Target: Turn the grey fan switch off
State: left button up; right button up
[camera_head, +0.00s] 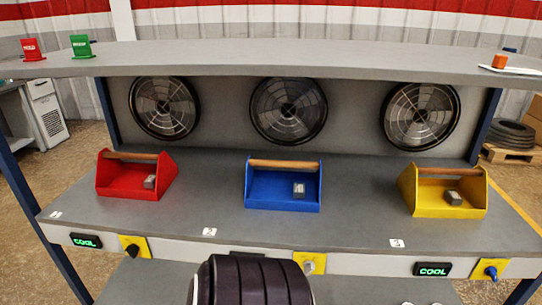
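The grey fan switch (309,264) is a grey knob on a yellow plate, on the front edge of the bench at the middle. A dark ribbed part, which looks like a piece of my own arm, stands just left of it and covers part of the bench front there. A black switch (133,250) sits on a yellow plate at the left, and a blue switch (491,271) at the right. Three round fans (164,108), (288,110), (420,115) are in the back panel. Neither gripper's fingers show.
Green "COOL" displays (86,241), (433,270) are beside the black and blue switches. Red (128,191), blue (262,203) and yellow (425,208) wooden-handled boxes stand on the bench, each with a grey block. A grey shelf (290,60) spans above.

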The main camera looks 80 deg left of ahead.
aim_at(309, 265)
jog(key=u, duration=2.15)
